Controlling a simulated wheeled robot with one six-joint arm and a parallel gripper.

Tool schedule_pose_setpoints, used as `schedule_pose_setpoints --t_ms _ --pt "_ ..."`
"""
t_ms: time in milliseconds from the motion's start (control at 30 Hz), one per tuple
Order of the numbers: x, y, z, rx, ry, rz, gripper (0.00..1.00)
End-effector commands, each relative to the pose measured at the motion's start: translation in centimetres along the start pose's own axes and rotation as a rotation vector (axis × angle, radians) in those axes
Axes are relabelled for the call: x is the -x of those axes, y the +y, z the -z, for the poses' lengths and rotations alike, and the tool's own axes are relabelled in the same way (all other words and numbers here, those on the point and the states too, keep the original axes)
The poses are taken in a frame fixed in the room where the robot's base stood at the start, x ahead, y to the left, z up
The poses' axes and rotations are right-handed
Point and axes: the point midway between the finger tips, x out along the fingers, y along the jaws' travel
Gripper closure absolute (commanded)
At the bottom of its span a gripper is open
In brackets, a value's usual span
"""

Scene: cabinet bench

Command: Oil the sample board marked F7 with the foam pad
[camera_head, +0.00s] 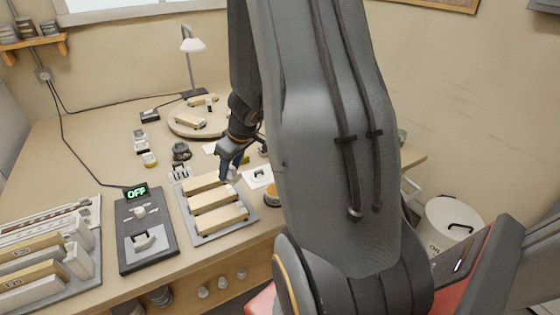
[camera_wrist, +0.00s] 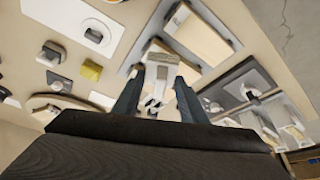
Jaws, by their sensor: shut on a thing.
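My gripper (camera_head: 231,168) is above the back edge of a grey tray (camera_head: 250,222) holding several pale wooden boards (camera_head: 220,219). In the wrist view, its two dark fingers (camera_wrist: 158,100) are closed on a pale grey-white handled piece (camera_wrist: 161,60), which looks like the foam pad's holder. The foam itself cannot be made out. A board (camera_wrist: 201,38) lies beyond the held piece in the wrist view; I cannot tell whether they touch. No F7 mark can be read on any board.
A dark device (camera_head: 148,230) with an OFF display stands left of the tray. A rack (camera_head: 80,292) of boards is at far left. A round stand (camera_head: 178,131) with boards, a lamp (camera_head: 190,60) and small blocks are behind. The bench's middle left is clear.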

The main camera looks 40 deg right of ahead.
Motion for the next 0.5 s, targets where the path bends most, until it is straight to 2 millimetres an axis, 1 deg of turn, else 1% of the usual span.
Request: schedule_pose_setpoints --t_ms 33,100,200,300,400,500 --pt "0.5 2.1 -1.3 0.028 -0.001 0.013 0.80" --pt "0.9 4.4 -2.9 0.088 -0.001 0.038 0.80" --pt "1.6 7.0 -5.2 0.163 0.001 0.070 0.80" --pt "2.1 8.8 -7.1 0.220 0.004 0.094 0.80" --pt "2.5 9.9 -8.5 0.257 0.006 0.112 0.80" --pt "2.6 10.3 -9.1 0.277 0.008 0.121 0.80"
